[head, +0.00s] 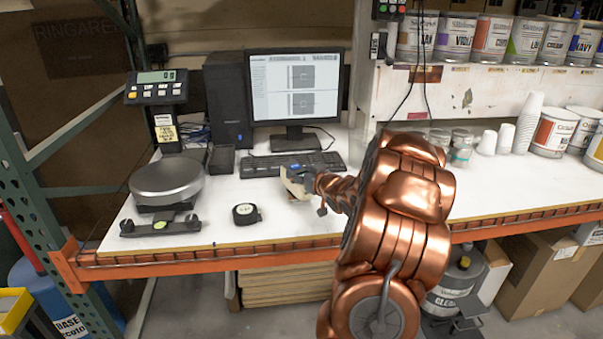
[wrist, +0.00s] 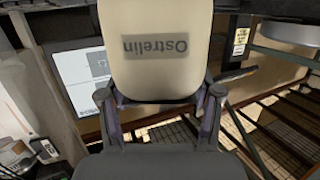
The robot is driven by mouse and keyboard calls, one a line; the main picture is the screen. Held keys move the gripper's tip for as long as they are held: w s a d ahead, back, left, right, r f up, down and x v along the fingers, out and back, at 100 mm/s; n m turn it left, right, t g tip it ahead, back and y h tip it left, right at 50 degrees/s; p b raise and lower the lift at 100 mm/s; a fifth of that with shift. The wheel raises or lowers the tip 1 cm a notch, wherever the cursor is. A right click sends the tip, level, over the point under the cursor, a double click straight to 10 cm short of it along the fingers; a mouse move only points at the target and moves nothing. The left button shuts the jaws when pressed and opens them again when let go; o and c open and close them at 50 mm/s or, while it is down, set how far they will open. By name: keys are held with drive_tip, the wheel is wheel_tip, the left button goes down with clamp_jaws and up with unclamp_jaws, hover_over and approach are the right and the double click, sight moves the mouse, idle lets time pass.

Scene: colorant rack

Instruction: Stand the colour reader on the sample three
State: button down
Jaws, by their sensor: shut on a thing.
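The colour reader appears to be the cream, rounded device (head: 294,186) in my gripper (head: 310,182), over the white bench in front of the keyboard. In the wrist view the cream body (wrist: 157,72) fills the top middle, with a grey label reading "Ostrelin" upside down. My gripper's two fingers (wrist: 160,98) press on its sides near the lower end. My copper arm hides part of the bench behind it. I cannot make out anything marked as sample three.
A scale (head: 166,180) stands at the left and a tape measure (head: 245,213) lies near the front edge. A keyboard (head: 291,164) and monitor (head: 295,90) stand behind. Cups (head: 487,142) and paint cans (head: 553,132) are at the right. The bench's front middle is mostly clear.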

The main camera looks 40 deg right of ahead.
drive_tip(key=shift+f, duration=0.2)
drive_tip(key=shift+c, duration=1.1)
unclamp_jaws()
drive_tip(key=shift+r, duration=0.1)
drive_tip(key=b+v, duration=0.2)
drive_tip(key=v, duration=1)
